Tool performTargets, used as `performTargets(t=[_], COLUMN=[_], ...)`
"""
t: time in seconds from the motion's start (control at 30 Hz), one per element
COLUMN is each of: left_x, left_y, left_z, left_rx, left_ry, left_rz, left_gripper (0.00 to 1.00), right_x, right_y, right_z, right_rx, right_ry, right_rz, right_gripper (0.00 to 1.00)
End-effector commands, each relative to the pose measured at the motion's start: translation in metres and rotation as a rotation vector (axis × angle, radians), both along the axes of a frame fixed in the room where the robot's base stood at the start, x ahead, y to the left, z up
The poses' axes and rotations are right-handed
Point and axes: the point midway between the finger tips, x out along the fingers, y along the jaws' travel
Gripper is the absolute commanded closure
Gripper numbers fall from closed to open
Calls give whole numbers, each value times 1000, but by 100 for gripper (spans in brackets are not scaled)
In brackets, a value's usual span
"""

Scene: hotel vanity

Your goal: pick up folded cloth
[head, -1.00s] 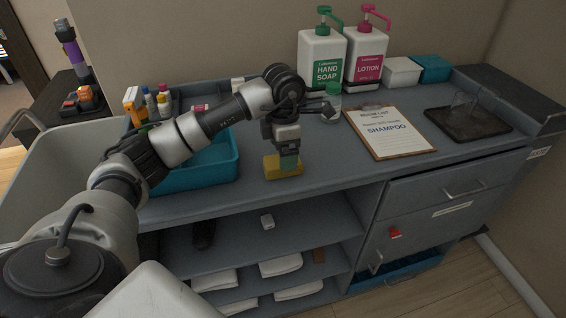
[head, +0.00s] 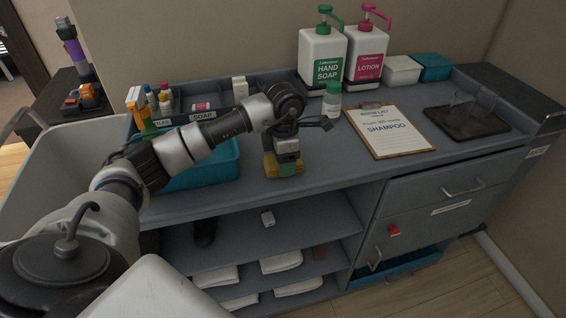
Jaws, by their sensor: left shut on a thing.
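The folded cloth (head: 271,168) looks like a small yellow block near the front edge of the grey vanity top. My left gripper (head: 287,160) points down over it, jaws shut on it. The gripper hides its upper middle, and yellow shows on both sides of the jaws. I cannot tell whether the cloth is still touching the counter. My right gripper is not in view.
A teal bin (head: 215,165) stands left of the gripper. A green-capped bottle (head: 332,100) and a clipboard (head: 395,145) are close on the right. Pump bottles (head: 322,60) stand behind. White folded towels (head: 282,262) lie on lower shelves.

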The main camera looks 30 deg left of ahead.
Motion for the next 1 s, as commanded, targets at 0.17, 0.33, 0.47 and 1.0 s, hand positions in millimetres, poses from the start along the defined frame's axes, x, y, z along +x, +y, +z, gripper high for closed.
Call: performTargets(t=[0.17, 0.33, 0.47, 1.0], left_x=[0, 1, 1, -50], left_y=[0, 0, 0, -90], left_z=[2, 15, 36, 104], left_rx=[0, 0, 0, 0], left_ry=[-1, -4, -6, -4], left_rz=[0, 0, 1, -2], left_gripper=[64, 64, 64, 64], right_x=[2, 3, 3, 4], right_y=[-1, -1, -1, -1], right_z=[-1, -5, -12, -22], right_rx=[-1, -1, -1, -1], right_ry=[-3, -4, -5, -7], right_rz=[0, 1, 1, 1], right_gripper=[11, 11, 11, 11])
